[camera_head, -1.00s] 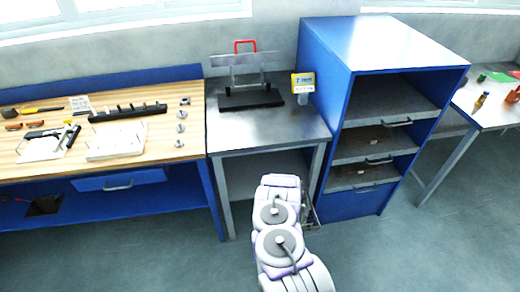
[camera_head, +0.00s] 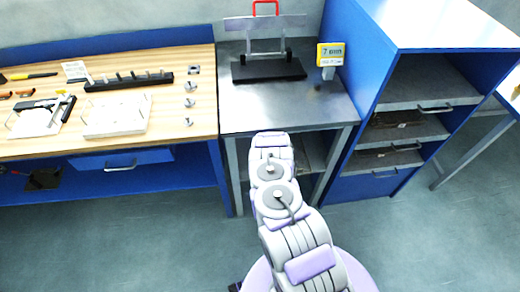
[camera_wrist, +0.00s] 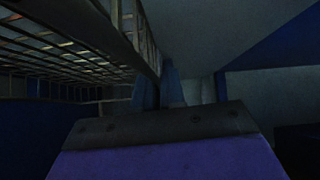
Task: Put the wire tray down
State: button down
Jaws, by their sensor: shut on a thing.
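The wire tray (camera_wrist: 128,48) shows in the wrist view as a dark grid with a rim, filling the upper left. My gripper (camera_wrist: 160,82) is shut on the tray's near side, with its fingers at the rim. The far part of the tray runs out of view to the left, and the picture is dark. In the head view my arm points at the steel table's front and hides the gripper and the tray. The steel table (camera_head: 280,108) has a bare front half of its top.
A wooden workbench (camera_head: 170,112) with tools and trays is on the left. Floor in front is clear.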

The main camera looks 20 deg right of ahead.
jog(key=w, duration=0.2)
jog(key=w+b, duration=0.1)
jog(key=w, duration=0.1)
jog(key=w+f, duration=0.1)
jog(key=w, duration=0.1)
jog(key=shift+w+d, duration=0.2)
jog(key=shift+d, duration=0.2)
jog(key=shift+w+a+r+b, duration=0.1)
jog(key=shift+w+a+b, duration=0.2)
jog(key=shift+a, duration=0.55)
notch_tip(320, 180, down, 3)
jog(key=shift+r+b, duration=0.1)
jog(key=shift+b, duration=0.6)
jog(key=shift+w+d+f, duration=0.1)
jog(key=shift+d+f, duration=0.05)
jog(key=shift+f, duration=0.2)
jog(key=shift+d, duration=0.4)
jog(key=c, duration=1.6)
grip_release()
jog(key=o, duration=0.4)
jog(key=shift+a, duration=0.4)
